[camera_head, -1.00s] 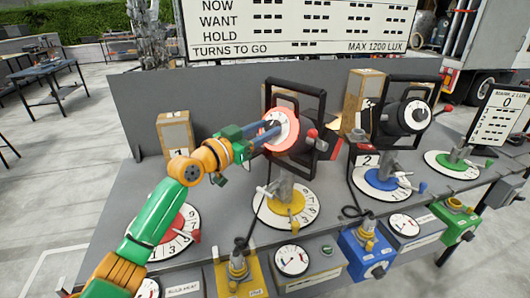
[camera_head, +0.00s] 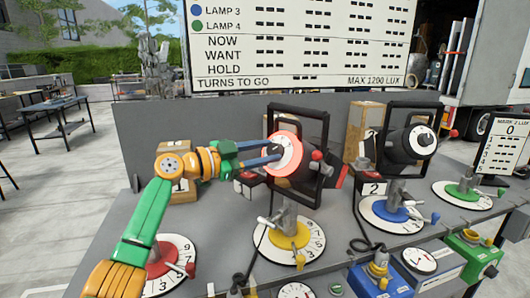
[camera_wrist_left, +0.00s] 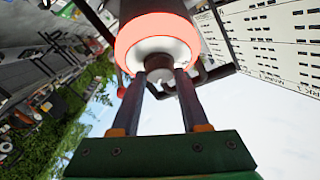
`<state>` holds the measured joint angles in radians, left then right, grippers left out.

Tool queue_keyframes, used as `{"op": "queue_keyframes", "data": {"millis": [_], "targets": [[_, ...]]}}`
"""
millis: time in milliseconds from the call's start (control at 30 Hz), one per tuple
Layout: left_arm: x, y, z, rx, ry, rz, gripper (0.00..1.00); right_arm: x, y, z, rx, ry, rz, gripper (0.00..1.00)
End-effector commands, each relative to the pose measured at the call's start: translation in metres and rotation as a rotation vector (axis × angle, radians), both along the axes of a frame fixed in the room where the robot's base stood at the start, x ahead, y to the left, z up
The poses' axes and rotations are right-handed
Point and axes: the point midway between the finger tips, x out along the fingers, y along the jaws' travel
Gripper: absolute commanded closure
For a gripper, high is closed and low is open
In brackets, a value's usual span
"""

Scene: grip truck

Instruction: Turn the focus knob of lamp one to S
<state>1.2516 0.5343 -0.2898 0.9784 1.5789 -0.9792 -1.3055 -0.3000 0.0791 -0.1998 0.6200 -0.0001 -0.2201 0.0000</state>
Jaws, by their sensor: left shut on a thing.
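A black lamp (camera_head: 302,160) in a black yoke frame stands behind the yellow dial, its face ringed by a glowing red-orange band (camera_head: 298,143). The ring also shows in the left wrist view (camera_wrist_left: 157,27). A small dark knob (camera_wrist_left: 161,66) sticks out of the middle of the white face. My left gripper (camera_head: 275,153) reaches in from the left, its two fingers on either side of the knob and shut on it. The fingers (camera_wrist_left: 161,84) hide part of the knob, and I cannot read any letter marks on the face. My right gripper is not in view.
A second black lamp (camera_head: 410,141) stands to the right. Dials with yellow (camera_head: 289,236), blue (camera_head: 391,211), green (camera_head: 464,192) and red (camera_head: 157,262) centres sit on the grey bench. A score board (camera_head: 290,45) stands behind.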

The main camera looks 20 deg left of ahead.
Motion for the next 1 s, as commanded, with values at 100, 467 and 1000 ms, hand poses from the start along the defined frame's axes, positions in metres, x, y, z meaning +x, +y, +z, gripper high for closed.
{"op": "queue_keyframes", "data": {"millis": [100,467,1000], "targets": [[0.000,0.000,-0.001,0.005,0.000,-0.002,1.00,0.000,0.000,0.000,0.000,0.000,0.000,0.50],[0.000,0.000,-0.001,0.006,0.001,-0.001,0.28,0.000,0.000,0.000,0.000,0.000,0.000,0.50],[-0.033,0.029,-0.006,0.006,-0.004,0.002,0.25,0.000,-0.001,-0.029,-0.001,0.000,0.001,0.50]]}}
